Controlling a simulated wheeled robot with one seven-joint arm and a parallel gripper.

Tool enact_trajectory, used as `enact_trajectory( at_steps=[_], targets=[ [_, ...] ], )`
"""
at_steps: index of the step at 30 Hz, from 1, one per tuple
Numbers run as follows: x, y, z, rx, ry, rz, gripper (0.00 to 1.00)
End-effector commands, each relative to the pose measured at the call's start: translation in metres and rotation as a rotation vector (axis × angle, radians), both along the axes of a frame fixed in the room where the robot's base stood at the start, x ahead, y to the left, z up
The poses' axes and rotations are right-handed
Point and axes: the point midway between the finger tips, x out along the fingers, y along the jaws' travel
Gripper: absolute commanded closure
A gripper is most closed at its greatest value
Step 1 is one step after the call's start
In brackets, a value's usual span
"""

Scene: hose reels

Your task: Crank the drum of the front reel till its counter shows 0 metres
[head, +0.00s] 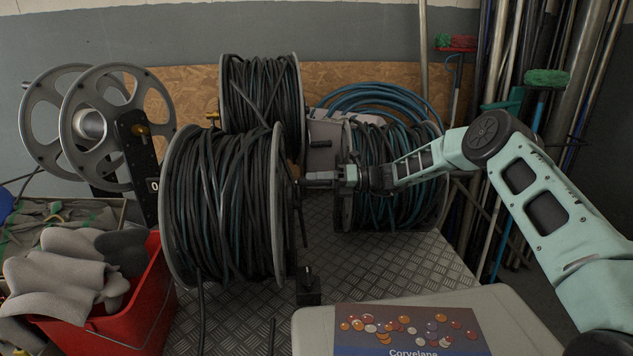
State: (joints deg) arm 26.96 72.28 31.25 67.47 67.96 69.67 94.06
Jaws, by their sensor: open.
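The nearest full reel (225,205) stands left of centre, its drum wound thick with black and dark teal hose between grey flanges. A dark crank arm seems to show beside its right flange (281,190). My gripper (310,181) reaches in from the right, pointing left, with its fingers close to that crank. The jaws are open; I cannot tell whether they touch or surround the handle. A white 0 (153,185) shows on a dark upright plate left of the reel. The flange cuts off this readout, and I cannot tell which reel it belongs to.
An empty grey reel (75,125) stands at left. Other full reels stand behind (262,90) and at right (385,200). A red bin (125,315) with grey gloves (60,285) is front left. A pale case (310,325) carrying a Corvelane box (405,330) is in front.

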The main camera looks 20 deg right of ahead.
Motion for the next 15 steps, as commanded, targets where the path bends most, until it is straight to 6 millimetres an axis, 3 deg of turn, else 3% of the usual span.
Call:
enact_trajectory(
  at_steps=[7, 15],
  targets=[
    [-0.006, -0.022, -0.002, 0.0, -0.001, -0.001, 0.53],
    [-0.022, -0.082, -0.003, -0.001, -0.002, -0.004, 0.53]
  ],
)
